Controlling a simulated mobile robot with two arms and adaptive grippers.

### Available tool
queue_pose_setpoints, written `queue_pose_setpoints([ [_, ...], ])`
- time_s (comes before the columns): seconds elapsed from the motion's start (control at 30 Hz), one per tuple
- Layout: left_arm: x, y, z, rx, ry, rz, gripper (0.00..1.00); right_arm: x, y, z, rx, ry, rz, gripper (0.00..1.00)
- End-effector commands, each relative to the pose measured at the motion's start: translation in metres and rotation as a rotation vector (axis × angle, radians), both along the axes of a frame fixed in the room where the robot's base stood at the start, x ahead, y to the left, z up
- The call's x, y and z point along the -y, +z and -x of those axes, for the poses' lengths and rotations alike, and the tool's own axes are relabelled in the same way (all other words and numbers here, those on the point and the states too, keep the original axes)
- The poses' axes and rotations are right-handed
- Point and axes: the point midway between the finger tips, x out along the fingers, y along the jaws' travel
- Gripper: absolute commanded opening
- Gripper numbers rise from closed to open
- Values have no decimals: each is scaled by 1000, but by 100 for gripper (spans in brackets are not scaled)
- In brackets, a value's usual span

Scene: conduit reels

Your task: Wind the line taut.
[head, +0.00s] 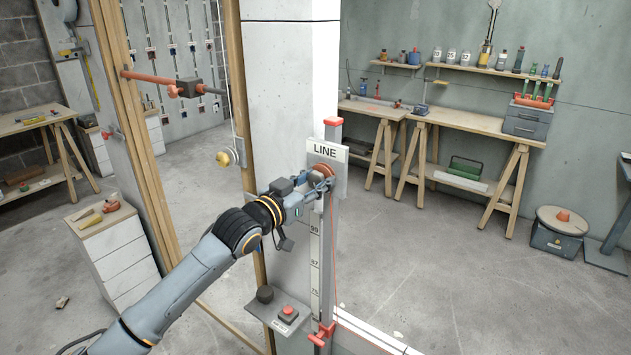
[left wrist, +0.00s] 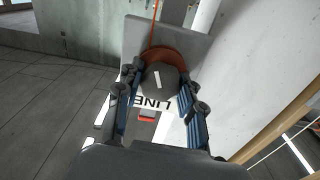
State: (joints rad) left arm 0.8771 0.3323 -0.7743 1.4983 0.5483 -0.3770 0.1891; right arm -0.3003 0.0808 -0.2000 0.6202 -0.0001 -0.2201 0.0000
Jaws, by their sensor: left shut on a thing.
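The reel (head: 322,170) is orange-red and sits on a grey plate on an upright post, below a white sign (head: 323,148) reading LINE. My left gripper (head: 318,186) is at the reel. In the left wrist view its two fingers (left wrist: 161,84) are shut on either side of a dark round knob (left wrist: 160,80) with a white mark, in front of the orange reel (left wrist: 178,56). A thin red line (head: 332,235) runs down beside a numbered scale (head: 315,262). Whether the line is slack is hard to tell. My right gripper is out of view.
A red bracket (head: 322,334) is at the post's foot. A grey shelf with a red button (head: 288,312) juts out beside the wall column. A red bar (head: 152,78) sticks out from the wooden frame at left. Workbenches (head: 470,125) stand at the back; open floor lies between.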

Motion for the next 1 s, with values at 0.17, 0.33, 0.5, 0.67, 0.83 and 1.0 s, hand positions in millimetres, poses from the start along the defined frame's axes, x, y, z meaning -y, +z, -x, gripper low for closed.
queue_pose_setpoints([
  [0.17, 0, -1, 0, 21, 0, -34, 6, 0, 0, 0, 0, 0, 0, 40],
  [0.33, 0, -2, 0, 29, 0, -45, 6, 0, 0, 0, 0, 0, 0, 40],
  [0.5, 0, -2, 0, 29, 0, -45, 6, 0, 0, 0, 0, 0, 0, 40],
  [0.67, 0, -2, 0, 28, 0, -44, 40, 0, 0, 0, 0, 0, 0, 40],
  [0.83, 0, -1, 0, 29, 0, -43, 62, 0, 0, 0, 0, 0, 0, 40],
  [1.0, 0, -1, 0, 30, 0, -43, 62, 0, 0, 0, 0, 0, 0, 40],
])
